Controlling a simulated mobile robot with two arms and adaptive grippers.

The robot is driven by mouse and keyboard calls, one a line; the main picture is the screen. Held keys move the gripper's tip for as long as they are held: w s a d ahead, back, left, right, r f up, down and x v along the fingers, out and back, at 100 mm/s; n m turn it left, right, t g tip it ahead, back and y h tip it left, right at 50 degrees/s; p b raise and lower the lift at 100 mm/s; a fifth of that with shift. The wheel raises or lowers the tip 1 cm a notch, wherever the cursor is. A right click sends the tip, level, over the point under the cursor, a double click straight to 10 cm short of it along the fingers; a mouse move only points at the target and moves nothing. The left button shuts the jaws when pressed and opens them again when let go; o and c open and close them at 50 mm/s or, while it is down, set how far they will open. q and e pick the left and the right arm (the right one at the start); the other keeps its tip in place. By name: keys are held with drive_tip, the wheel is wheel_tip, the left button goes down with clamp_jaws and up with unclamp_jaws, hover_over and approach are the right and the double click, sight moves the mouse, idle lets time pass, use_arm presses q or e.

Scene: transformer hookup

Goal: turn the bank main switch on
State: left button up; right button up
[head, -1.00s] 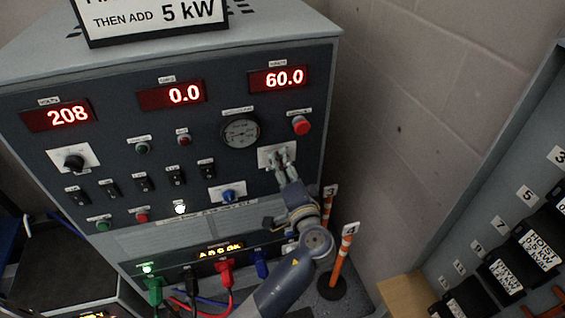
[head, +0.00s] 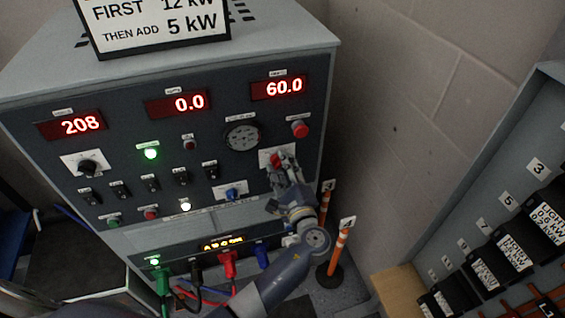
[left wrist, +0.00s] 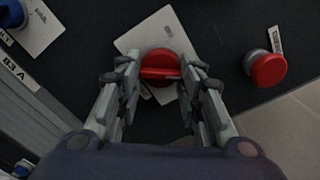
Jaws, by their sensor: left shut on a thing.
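The bank main switch is a red rotary knob (head: 275,160) on a white plate, at the right of the dark control panel. In the left wrist view the red knob (left wrist: 160,66) sits between the fingers, its grip bar lying across the picture. My left gripper (head: 282,162) is shut on this knob, with its fingers on either side. The gripper also shows in the left wrist view (left wrist: 162,82). A green lamp (head: 151,153) at the panel's upper left is lit. My right gripper is not in view.
A red mushroom button (head: 299,129) sits just above the knob and a blue knob (head: 232,193) to its lower left. Cables plug in below. An orange-striped post (head: 340,250) stands to the right, near a rack of labelled black blocks (head: 512,252).

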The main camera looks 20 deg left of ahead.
use_arm(q)
drive_tip(key=shift+r+m+p, duration=0.1)
drive_tip(key=shift+m+p, duration=0.35)
drive_tip(key=shift+m, duration=0.35)
drive_tip(key=o, duration=1.1)
drive_tip(key=shift+a, duration=0.1)
drive_tip(key=shift+c, duration=0.2)
drive_tip(key=v, duration=1.2)
drive_tip(key=shift+w, duration=0.1)
